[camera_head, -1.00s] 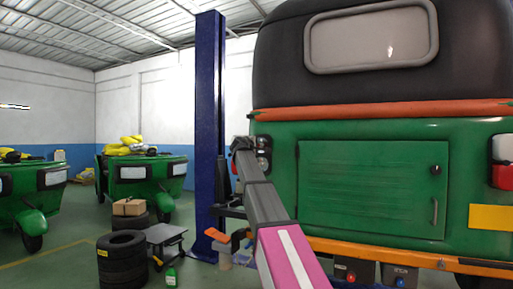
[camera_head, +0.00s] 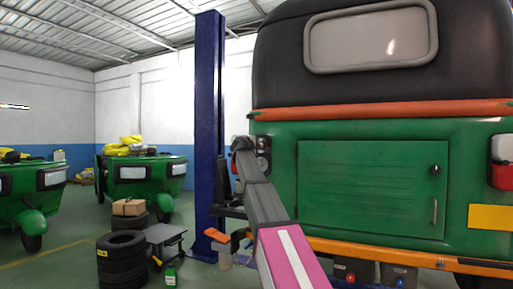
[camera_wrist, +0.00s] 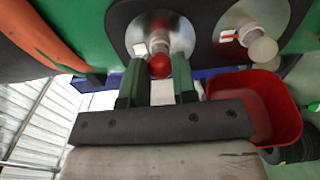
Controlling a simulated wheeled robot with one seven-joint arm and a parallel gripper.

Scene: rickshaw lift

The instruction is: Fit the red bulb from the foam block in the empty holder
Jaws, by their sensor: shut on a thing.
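My gripper (camera_wrist: 158,78) has its two green fingers closed around the red bulb (camera_wrist: 160,66), which shows at the fingertips in the wrist view. The bulb is in front of a round silver holder (camera_wrist: 138,28) with a pale socket at its middle. I cannot tell whether the bulb touches the socket. A second round holder (camera_wrist: 222,52) to the right carries a pale, whitish bulb (camera_wrist: 263,50). In the head view my arm reaches to the lamps at the left rear of the green rickshaw (camera_head: 372,185); the red bulb is not discernible there. I cannot make out the foam block.
A red tray (camera_wrist: 288,105) lies right of my fingers in the wrist view. A blue lift post (camera_head: 209,120) stands close left of my arm. Stacked tyres (camera_head: 122,262), a low dark stand (camera_head: 165,235) and a green bottle (camera_head: 170,277) are on the floor at left.

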